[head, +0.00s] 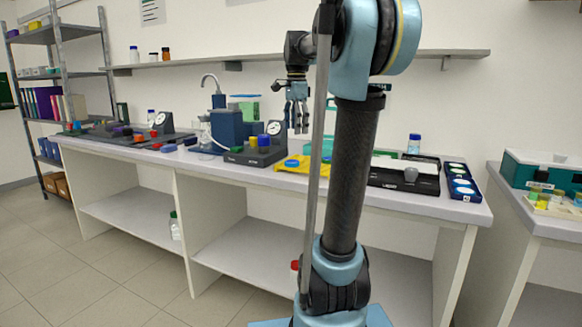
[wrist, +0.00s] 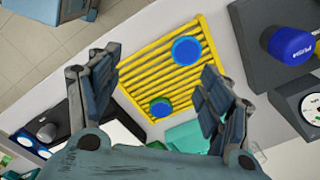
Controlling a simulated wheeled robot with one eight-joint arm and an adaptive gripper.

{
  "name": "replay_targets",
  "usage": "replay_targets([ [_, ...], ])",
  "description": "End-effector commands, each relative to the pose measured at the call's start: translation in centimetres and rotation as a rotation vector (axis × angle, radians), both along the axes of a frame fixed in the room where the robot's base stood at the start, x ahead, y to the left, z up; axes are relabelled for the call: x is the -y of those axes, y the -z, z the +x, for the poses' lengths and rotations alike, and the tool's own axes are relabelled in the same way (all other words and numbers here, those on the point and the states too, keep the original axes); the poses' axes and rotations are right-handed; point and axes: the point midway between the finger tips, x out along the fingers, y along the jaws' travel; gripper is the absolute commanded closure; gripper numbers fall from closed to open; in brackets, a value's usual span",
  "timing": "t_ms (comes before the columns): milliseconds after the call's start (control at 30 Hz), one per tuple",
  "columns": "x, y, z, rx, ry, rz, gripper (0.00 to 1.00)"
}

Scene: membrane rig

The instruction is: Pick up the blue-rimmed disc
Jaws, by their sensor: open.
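A yellow slatted rack (wrist: 150,62) lies on the bench and carries two round discs. One disc (wrist: 187,50) is blue with a darker blue rim, near the rack's upper right in the wrist view. The other disc (wrist: 160,107) is smaller in view, with a green and blue face, near the lower edge; I cannot tell its rim well. My gripper (wrist: 160,62) is open and empty, its fingers spread either side above the rack. In the head view my gripper (head: 297,117) hangs above the yellow rack (head: 284,167), which my arm partly hides.
A dark block with a blue-capped knob (wrist: 291,44) and a gauge (wrist: 311,108) stand right of the rack in the wrist view. In the head view a black tray (head: 400,178) and a blue rack (head: 461,183) lie to the right. A wall shelf (head: 270,60) runs behind.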

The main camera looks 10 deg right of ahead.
Motion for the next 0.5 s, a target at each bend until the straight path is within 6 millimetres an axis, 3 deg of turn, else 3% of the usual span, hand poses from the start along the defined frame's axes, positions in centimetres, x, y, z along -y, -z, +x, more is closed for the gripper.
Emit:
replay_targets([
  [100, 0.0, -1.9, 3.0, -0.014, 0.123, 0.003, 0.28],
  [200, 0.1, -2.9, 4.5, -0.024, 0.202, 0.004, 0.28],
  [367, 0.1, -3.5, 5.8, -0.031, 0.269, 0.004, 0.28],
  [500, 0.1, -2.5, 6.0, -0.032, 0.281, 0.004, 0.28],
])
